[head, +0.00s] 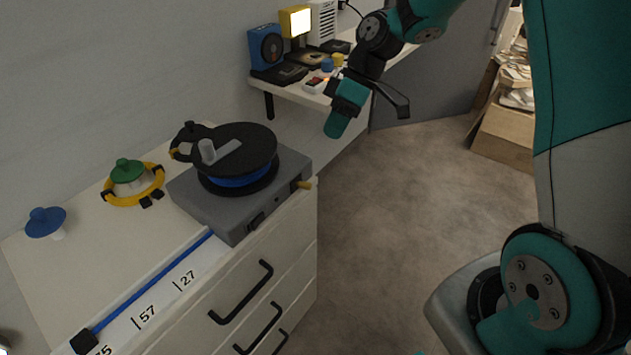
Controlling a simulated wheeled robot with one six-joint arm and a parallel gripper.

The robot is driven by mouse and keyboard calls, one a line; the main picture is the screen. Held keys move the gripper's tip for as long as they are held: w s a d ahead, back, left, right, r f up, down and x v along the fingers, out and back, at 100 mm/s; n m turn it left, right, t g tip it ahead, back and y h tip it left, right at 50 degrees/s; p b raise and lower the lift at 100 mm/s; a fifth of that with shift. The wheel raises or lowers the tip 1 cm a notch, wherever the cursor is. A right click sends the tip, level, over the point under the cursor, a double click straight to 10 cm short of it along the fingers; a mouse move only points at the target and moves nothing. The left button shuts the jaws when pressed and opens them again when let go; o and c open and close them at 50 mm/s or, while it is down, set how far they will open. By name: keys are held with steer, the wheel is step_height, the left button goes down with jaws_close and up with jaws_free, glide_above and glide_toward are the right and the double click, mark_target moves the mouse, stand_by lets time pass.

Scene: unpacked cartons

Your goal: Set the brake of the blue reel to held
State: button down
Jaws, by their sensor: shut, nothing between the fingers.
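The blue reel (238,181) has black flanges with blue cord between them and a pale crank with an upright knob on top. It sits on a grey box (215,208) on the white drawer cabinet. A small brass-coloured lever (305,184) sticks out of the box's right side; it may be the brake, and its setting cannot be read. The blue cord (155,270) runs from the box to a black block (84,341) along a marked strip. My gripper (337,122) is shut and empty, in the air right of and above the reel, touching nothing.
A yellow ring with a green knob (128,172) and a blue knob (46,221) stand left of the reel. A white shelf behind holds a blue device (267,47) and a lit yellow lamp (296,21). Black drawer handles (242,293) jut from the front.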

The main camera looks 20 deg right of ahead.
mark_target(304, 185)
steer(key=shift+w+d+f, duration=0.35)
steer(key=shift+d+f, duration=0.1)
steer(key=shift+f, duration=0.25)
steer(key=shift+f, duration=0.1)
steer(key=x, duration=1)
steer(key=shift+b, duration=0.35)
